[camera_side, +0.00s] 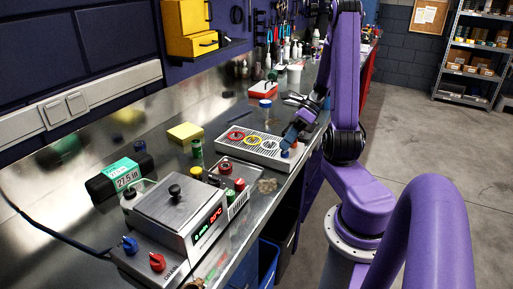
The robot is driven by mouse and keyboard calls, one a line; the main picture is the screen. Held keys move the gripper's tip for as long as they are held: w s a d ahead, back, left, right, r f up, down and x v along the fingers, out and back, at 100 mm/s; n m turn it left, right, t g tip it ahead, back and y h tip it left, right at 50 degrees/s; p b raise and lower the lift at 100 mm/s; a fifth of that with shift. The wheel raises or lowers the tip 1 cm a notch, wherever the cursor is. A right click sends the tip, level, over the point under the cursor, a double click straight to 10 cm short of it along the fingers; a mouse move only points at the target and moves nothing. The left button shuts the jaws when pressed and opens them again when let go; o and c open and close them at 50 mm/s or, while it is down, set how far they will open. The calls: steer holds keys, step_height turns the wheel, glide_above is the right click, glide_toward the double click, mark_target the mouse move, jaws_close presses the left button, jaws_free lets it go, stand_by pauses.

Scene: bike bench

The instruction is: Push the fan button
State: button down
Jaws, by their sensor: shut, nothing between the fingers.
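A white perforated panel (258,158) lies on the steel bench, with a red ring (236,135), a yellow ring (252,141) and a pale ring in a row. A small blue round piece (284,154) is at its right end. My gripper (287,143) is shut and empty, pointing down over that right end, close to the blue piece; I cannot tell whether it touches it. A control box (232,182) with red, green and dark knobs or buttons sits in front of the panel. No fan label is readable, so I cannot tell which button is the fan's.
A hotplate device (178,212) with a lit display stands at the near end of the bench. A yellow sponge-like block (185,133), a green can (197,149) and a red-and-white box (262,90) stand behind. Blue bins (262,262) are below the bench edge.

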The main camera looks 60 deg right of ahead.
steer(key=shift+f, duration=0.15)
stand_by(0.5)
steer(key=shift+f, duration=0.35)
steer(key=shift+r, duration=0.6)
steer(key=shift+r, duration=2.9)
